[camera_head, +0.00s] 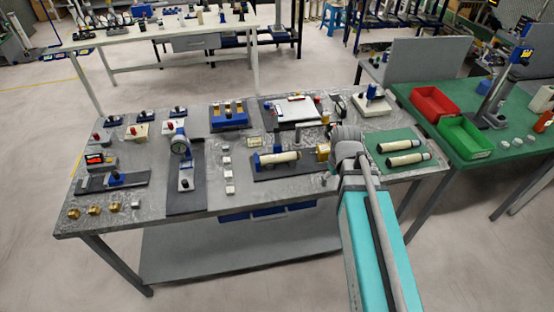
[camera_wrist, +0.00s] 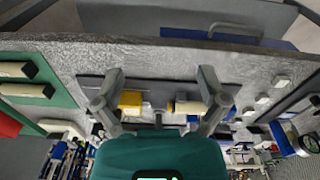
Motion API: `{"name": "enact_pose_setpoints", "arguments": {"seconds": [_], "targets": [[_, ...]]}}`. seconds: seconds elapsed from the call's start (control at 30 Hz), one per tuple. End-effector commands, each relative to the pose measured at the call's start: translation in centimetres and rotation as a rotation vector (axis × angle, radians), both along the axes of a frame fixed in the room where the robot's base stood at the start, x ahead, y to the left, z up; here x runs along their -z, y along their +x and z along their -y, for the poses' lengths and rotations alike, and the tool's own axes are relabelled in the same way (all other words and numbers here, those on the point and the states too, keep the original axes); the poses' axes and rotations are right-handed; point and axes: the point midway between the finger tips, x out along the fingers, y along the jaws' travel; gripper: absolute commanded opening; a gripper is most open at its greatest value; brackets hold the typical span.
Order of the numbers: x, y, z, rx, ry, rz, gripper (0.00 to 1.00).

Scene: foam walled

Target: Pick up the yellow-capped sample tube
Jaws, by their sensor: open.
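A cream cylinder (camera_head: 280,157) lies on a dark mat on the near table, with a blue part at its left end. A yellow piece (camera_head: 323,152) sits to its right, beside my gripper (camera_head: 342,148). I cannot tell whether the yellow piece is a cap joined to a tube. In the wrist view my gripper (camera_wrist: 161,76) is open with its fingers spread. The yellow piece (camera_wrist: 130,101) shows just inside the left finger and the cream cylinder (camera_wrist: 186,107) by the right finger. Neither is seen gripped. My gripper's palm hides part of the space between them.
Two cream cylinders with black ends (camera_head: 404,159) lie on a green mat to the right. Several small white blocks (camera_head: 228,172) lie between. Red (camera_head: 436,103) and green bins (camera_head: 465,136) stand on the right table.

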Motion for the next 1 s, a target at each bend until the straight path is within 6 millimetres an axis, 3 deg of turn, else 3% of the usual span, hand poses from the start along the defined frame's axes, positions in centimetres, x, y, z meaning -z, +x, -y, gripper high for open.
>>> {"name": "enact_pose_setpoints", "arguments": {"seconds": [0.03,0.2,0.6,0.8,1.0], "targets": [[0.0,1.7,-1.1,-0.081,-0.004,0.013,0.92],[-0.1,5.8,-4.7,-0.400,-0.025,0.062,0.92],[-0.5,14.0,-14.6,-1.127,-0.115,0.176,0.92],[-0.6,16.0,-18.1,-1.357,-0.157,0.212,0.92],[-0.7,16.6,-19.2,-1.437,-0.173,0.223,0.92]]}}
